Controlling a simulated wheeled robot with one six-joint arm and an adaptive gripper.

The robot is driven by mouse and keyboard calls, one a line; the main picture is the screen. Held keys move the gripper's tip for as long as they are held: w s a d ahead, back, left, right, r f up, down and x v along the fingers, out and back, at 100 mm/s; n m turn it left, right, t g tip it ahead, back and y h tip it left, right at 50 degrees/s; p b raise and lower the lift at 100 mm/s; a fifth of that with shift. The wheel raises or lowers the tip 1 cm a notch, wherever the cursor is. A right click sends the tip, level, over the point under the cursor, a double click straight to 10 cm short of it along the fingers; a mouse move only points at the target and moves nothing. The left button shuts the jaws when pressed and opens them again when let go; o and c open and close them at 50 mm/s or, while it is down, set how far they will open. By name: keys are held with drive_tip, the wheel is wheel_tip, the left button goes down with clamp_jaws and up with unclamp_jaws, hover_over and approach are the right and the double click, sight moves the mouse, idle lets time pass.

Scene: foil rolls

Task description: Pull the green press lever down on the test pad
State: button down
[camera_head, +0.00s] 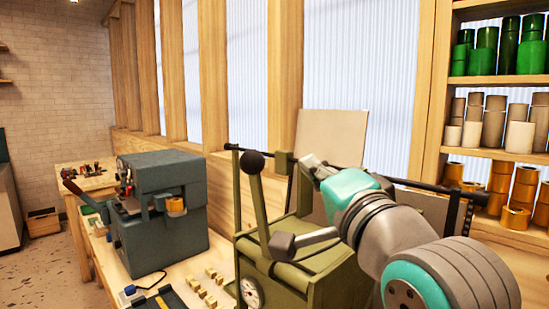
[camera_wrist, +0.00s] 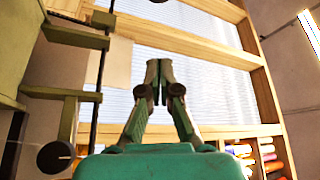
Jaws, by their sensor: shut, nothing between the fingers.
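The olive-green press (camera_head: 330,275) stands on the bench in front of me. Its lever (camera_head: 259,205) stands nearly upright on the left side, topped by a dark round knob (camera_head: 253,162). In the wrist view a dark round knob (camera_wrist: 55,157) shows at the lower left, apart from the fingers. My gripper (camera_head: 308,163) is above the press, to the right of the knob, and does not touch it. In the wrist view its fingertips (camera_wrist: 159,68) are together with nothing between them. I cannot make out the test pad, as the press body and my arm cover that area.
A blue-grey machine (camera_head: 165,215) with a gold roll stands left of the press. Small brass blocks (camera_head: 209,290) lie between them. A dark horizontal bar (camera_head: 405,182) runs behind my gripper, before a pale board (camera_head: 330,135). Shelves of rolls (camera_head: 500,80) stand at the right.

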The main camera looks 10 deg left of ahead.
drive_tip(key=w+a, duration=0.6)
drive_tip(key=a, duration=0.1)
drive_tip(key=shift+w, duration=0.15)
idle(0.4)
drive_tip(key=shift+r, duration=0.1)
